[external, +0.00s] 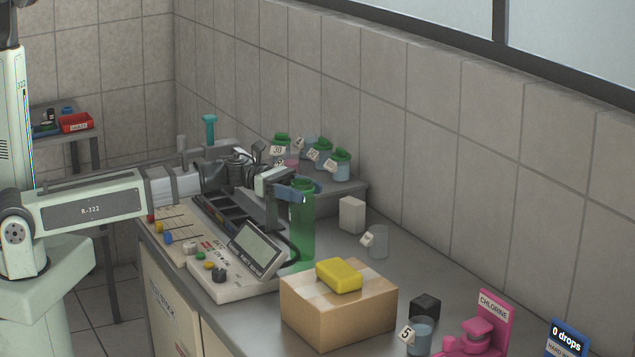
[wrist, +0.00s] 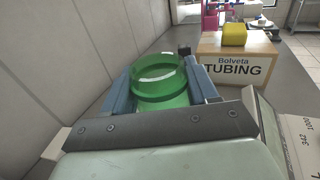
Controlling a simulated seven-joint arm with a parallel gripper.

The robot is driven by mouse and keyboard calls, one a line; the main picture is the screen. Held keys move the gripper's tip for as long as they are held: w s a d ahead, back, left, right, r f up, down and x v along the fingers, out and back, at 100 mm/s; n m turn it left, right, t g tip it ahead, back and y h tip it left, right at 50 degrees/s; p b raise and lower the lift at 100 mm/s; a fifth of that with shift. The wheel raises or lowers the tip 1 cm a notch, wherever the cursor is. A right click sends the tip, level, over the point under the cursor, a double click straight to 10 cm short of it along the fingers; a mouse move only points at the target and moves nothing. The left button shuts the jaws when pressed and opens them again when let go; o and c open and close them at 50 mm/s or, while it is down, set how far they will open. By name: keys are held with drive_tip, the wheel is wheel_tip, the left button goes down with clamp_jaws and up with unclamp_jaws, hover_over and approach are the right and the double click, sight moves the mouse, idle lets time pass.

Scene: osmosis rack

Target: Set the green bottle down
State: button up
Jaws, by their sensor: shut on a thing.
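The green bottle (external: 301,232) is tall, translucent and upright, and stands out behind the control panel in the external view. My gripper (external: 301,190) is shut around its upper part, with the blue fingers on either side of the neck. In the wrist view the bottle's round green top (wrist: 160,82) sits between the two blue fingers of my gripper (wrist: 160,88). The bottle's lower end is near the bench top, partly hidden by the panel and box; I cannot tell whether it touches.
A cardboard box (external: 338,310) with a yellow sponge (external: 339,275) stands in front of the bottle. A control panel with a screen (external: 257,249) is to its left. A white block (external: 352,214) and a clear beaker (external: 378,241) stand to its right. Several green-capped jars (external: 341,165) line a raised shelf behind.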

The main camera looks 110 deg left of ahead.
drive_tip(key=o, duration=1.3)
drive_tip(key=shift+f, duration=0.1)
drive_tip(key=shift+v, duration=3.7)
